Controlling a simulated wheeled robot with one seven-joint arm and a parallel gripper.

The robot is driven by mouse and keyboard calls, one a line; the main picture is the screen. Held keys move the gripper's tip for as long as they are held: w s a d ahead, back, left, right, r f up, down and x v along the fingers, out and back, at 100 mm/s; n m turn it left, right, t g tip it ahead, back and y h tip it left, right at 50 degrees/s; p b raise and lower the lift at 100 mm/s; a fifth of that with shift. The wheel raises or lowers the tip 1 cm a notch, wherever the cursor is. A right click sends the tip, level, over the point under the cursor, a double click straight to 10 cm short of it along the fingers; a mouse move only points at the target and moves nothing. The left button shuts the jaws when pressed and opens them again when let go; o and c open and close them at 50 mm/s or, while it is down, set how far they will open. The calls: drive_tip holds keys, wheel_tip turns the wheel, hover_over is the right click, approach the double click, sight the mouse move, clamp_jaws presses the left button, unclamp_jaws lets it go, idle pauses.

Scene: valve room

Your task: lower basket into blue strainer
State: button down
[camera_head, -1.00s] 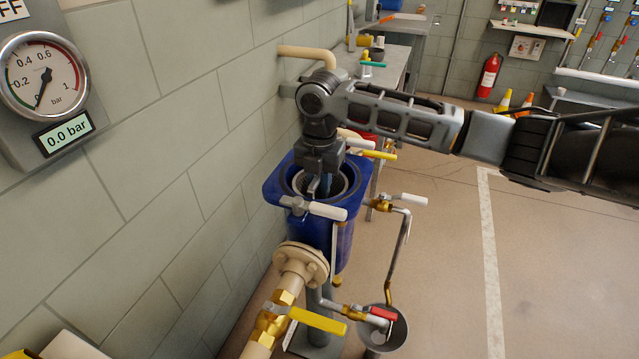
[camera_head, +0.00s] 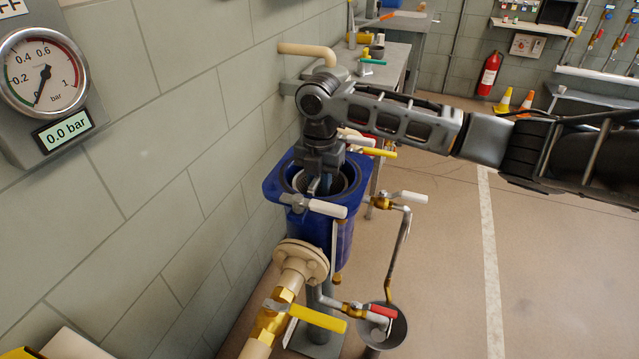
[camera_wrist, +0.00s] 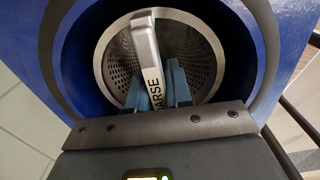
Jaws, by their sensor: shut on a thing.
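The blue strainer (camera_head: 340,238) stands against the wall, its round top open. My gripper (camera_head: 322,182) points down into its mouth. In the wrist view my gripper (camera_wrist: 157,95) has its blue-grey fingers shut on the handle of the basket (camera_wrist: 203,62). The basket is a perforated metal cup with a bail handle marked with letters ending in "ARSE". It sits inside the round opening of the strainer (camera_wrist: 268,20). In the head view the basket's rim (camera_head: 348,182) shows inside the opening. How deep its bottom sits is hidden.
A pressure gauge (camera_head: 45,72) reading 0.0 bar hangs on the left wall. White-handled (camera_head: 328,208) and yellow-handled (camera_head: 318,319) valves crowd the strainer's front and side. A bent drain pipe (camera_head: 400,240) runs down to a grey bucket (camera_head: 398,335). The floor at right is clear.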

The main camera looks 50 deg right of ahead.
drive_tip(key=shift+f, duration=0.3)
idle(0.8)
drive_tip(key=c, duration=0.6)
unclamp_jaws()
drive_tip(key=shift+o, duration=0.2)
drive_tip(key=shift+r+p, duration=2.85)
drive_tip(key=shift+r, duration=0.65)
wheel_tip(320, 180, up, 8)
drive_tip(key=shift+f+b, duration=0.15)
drive_tip(key=shift+b, duration=0.2)
